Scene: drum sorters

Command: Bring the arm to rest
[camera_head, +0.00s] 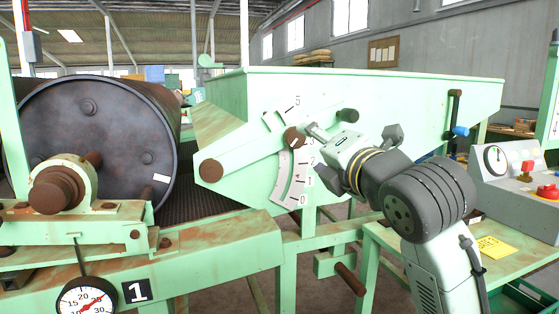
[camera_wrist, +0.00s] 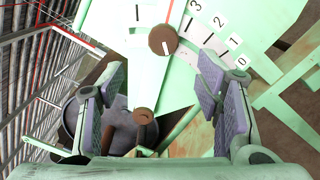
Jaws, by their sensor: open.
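My gripper (camera_head: 318,150) is at the front of the green hopper (camera_head: 390,100) in the head view, with my arm reaching in from the lower right. In the wrist view my gripper (camera_wrist: 160,78) has its two fingers spread wide with nothing between the pads. A brown round knob (camera_head: 294,137) on a white-marked lever sits just left of the gripper, by the curved number scale (camera_head: 290,180). The knob also shows in the wrist view (camera_wrist: 162,40), beyond the fingertips. I see no contact with it, but the exact gap is unclear.
A large dark drum (camera_head: 90,135) stands at the left on a green frame, with a dial gauge (camera_head: 87,298) below. A control box (camera_head: 515,185) with a red button and a yellow note (camera_head: 495,247) are at the right, near my arm.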

